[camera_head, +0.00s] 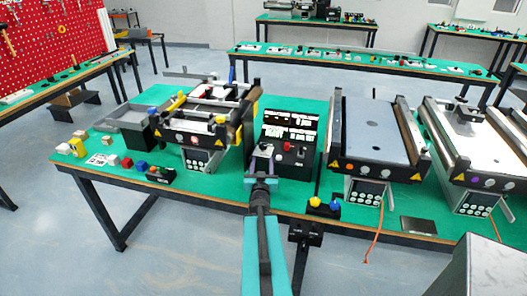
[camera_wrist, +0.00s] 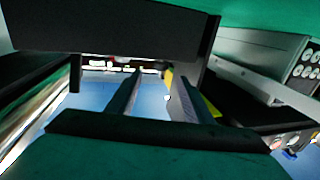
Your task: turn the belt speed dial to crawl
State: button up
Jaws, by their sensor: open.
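A black control box (camera_head: 290,128) with white printed labels stands mid-table in the head view. A red button (camera_head: 287,147) and a small dark knob (camera_head: 301,153) sit on its front; I cannot tell whether the knob is the speed dial, nor read its setting. My gripper (camera_head: 262,151) is at the box's left front side, partly merging with it in the picture. In the wrist view my gripper (camera_wrist: 152,78) is open, with nothing visible between its fingers. No dial can be made out there.
A mini conveyor (camera_head: 376,130) stands right of the box, and another conveyor (camera_head: 208,122) stands close on its left. A small box with yellow and blue knobs (camera_head: 322,205) is at the table's front edge.

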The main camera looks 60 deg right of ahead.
aim_at(263, 149)
jog(key=shift+b+x, duration=1.7)
jog(key=shift+b, duration=0.5)
jog(key=shift+w+d, duration=0.2)
jog(key=shift+d, duration=0.1)
jog(key=shift+p+x, duration=1.4)
jog(key=shift+x, duration=2.4)
jog(key=c, duration=1)
jog(key=shift+c, duration=0.2)
jog(key=shift+w+r+p, duration=0.1)
jog(key=shift+r+p, duration=0.1)
jog(key=shift+p, duration=0.3)
